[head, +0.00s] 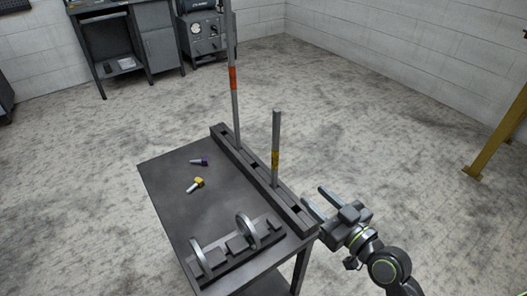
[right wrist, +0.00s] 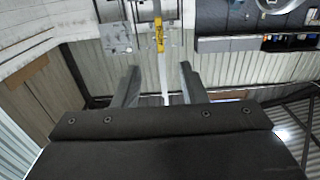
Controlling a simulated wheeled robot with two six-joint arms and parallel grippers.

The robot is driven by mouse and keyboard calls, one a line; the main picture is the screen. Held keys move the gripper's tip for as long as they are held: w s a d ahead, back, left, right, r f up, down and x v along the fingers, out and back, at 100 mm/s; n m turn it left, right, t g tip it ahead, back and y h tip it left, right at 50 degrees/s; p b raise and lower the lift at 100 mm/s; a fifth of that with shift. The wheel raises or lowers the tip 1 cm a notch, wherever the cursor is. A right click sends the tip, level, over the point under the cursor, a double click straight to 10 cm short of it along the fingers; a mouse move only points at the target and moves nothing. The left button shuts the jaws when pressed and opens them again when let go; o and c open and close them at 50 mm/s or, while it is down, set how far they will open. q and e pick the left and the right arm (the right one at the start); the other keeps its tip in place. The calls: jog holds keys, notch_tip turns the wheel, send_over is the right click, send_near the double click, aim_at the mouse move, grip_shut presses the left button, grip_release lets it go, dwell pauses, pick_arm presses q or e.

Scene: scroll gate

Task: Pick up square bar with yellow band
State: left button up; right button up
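The square bar with the yellow band (head: 276,140) stands upright in a slot of the dark rack (head: 231,151) along the table's right edge. Its yellow band (head: 275,161) is at about mid-height. The bar also shows in the right wrist view (right wrist: 159,52), beyond and between the two fingers. My right gripper (head: 314,199) is open and empty, to the right of the bar and apart from it, with its fingers pointing toward it. It also shows open in the right wrist view (right wrist: 158,86). My left gripper is in neither view.
A taller bar with an orange band (head: 233,78) stands farther back in the same rack. A fixture with two rings (head: 236,250) stands at the near edge.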

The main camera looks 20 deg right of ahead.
jog(key=p, duration=0.2)
send_near(277, 159)
jog(key=x, duration=0.5)
jog(key=shift+w+a+f, duration=0.15)
jog(key=shift+w+a, duration=0.2)
jog(key=shift+w, duration=0.3)
jog(key=p+x, duration=0.1)
jog(key=x, duration=0.2)
jog(key=shift+w, duration=0.25)
jog(key=shift+w+a, duration=0.15)
jog(key=shift+w, duration=0.2)
grip_shut()
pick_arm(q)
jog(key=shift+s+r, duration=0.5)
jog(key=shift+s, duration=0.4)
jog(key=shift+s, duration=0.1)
pick_arm(e)
jog(key=shift+r, duration=0.2)
